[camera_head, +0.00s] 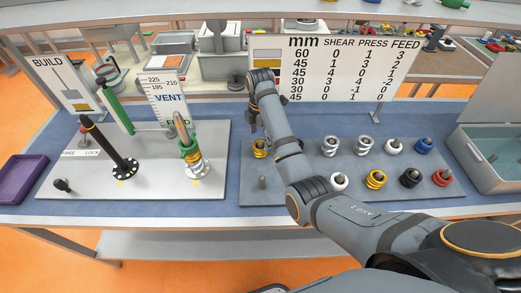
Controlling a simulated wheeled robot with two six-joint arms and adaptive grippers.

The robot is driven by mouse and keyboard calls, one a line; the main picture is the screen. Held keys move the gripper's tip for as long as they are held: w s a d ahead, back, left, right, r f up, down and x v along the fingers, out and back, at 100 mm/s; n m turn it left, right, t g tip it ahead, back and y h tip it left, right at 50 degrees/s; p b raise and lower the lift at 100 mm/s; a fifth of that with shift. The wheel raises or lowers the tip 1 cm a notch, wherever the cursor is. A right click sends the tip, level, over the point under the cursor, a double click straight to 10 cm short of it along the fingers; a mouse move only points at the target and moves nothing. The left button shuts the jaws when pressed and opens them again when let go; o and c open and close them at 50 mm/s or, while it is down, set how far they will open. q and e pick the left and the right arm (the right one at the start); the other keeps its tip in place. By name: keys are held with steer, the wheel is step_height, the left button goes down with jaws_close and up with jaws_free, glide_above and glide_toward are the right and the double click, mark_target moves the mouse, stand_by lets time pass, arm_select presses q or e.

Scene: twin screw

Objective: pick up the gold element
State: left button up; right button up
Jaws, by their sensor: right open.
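A gold coil-like element (260,149) sits on the grey board at its back left, partly behind my right arm. Another gold coil element (376,180) sits in the front row of the same board. My right gripper (255,127) points down just above the back-left gold element, open, with its fingers small and partly hidden by the wrist. I cannot tell if it touches the element. My left gripper is not in view.
The grey board (284,193) also holds silver springs (330,146) and white, blue, black and red elements. A left panel (95,185) carries a black lever (108,146) and a stacked post (190,152). A number sign (340,75) stands behind; a grey bin (495,160) is at right.

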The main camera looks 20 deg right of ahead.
mark_target(261, 142)
steer(key=f, duration=0.1)
steer(key=f+p, duration=0.1)
steer(key=f, duration=0.1)
steer(key=shift+s+f, duration=0.3)
steer(key=shift+s, duration=0.1)
steer(key=shift+w+f, duration=0.1)
steer(key=shift+f, duration=0.15)
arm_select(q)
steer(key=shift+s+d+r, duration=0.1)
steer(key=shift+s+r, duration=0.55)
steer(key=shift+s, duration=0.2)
arm_select(e)
steer(key=shift+r, duration=0.1)
steer(key=c, duration=1.5)
